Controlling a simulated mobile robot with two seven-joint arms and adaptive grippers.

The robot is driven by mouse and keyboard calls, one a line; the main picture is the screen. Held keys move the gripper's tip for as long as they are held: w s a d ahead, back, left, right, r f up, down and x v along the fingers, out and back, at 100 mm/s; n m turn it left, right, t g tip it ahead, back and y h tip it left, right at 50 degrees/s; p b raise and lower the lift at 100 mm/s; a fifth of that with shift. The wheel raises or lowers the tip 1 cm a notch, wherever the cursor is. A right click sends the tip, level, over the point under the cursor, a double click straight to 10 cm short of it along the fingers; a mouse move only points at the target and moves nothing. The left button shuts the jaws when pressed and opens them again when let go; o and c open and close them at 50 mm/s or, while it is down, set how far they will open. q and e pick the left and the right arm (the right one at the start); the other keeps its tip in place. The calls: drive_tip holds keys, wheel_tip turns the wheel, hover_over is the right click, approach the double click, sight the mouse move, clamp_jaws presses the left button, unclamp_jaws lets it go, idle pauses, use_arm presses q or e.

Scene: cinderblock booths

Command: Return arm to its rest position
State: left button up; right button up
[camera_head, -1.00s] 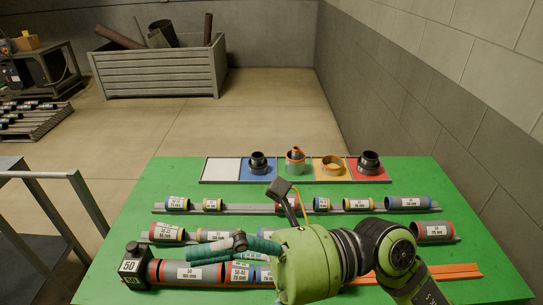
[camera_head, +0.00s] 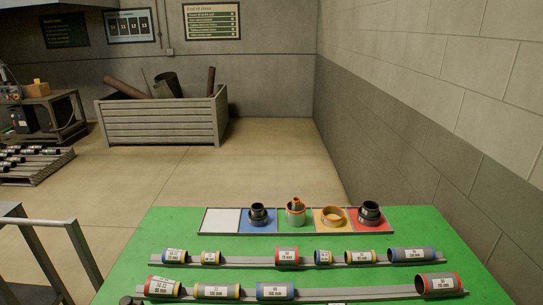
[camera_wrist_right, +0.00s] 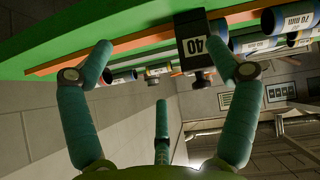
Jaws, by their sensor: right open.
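My right gripper (camera_wrist_right: 160,48) shows in the wrist view with its teal fingers spread wide and nothing between them. It appears beside the edge of the green table (camera_wrist_right: 40,35), close to a black block marked 40 (camera_wrist_right: 193,46); whether it touches the block is unclear. No arm or gripper of mine shows in the head view, where the green table (camera_head: 190,222) fills the lower part.
A tray (camera_head: 219,221) with coloured compartments holds several fittings at the table's back. Labelled pipe pieces lie on two grey rails (camera_head: 235,262). A grey slatted crate (camera_head: 160,122) stands behind on open floor. A block wall (camera_head: 440,130) is on the right.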

drive_tip(key=s+f+g, duration=0.5)
drive_tip(key=s+f, duration=0.1)
drive_tip(key=s, duration=0.4)
wheel_tip(320, 180, down, 29)
drive_tip(key=s+g+b, duration=0.1)
drive_tip(key=s+b, duration=0.2)
drive_tip(key=b, duration=0.3)
drive_tip(key=s+d+f+g+b, duration=0.1)
drive_tip(key=s+f+b, duration=0.3)
drive_tip(key=s+f, duration=1.1)
wheel_tip(320, 180, down, 3)
drive_tip(key=shift+s+d+f+g+y, duration=0.15)
drive_tip(key=shift+s+d+g+y, duration=0.15)
drive_tip(key=shift+d, duration=0.35)
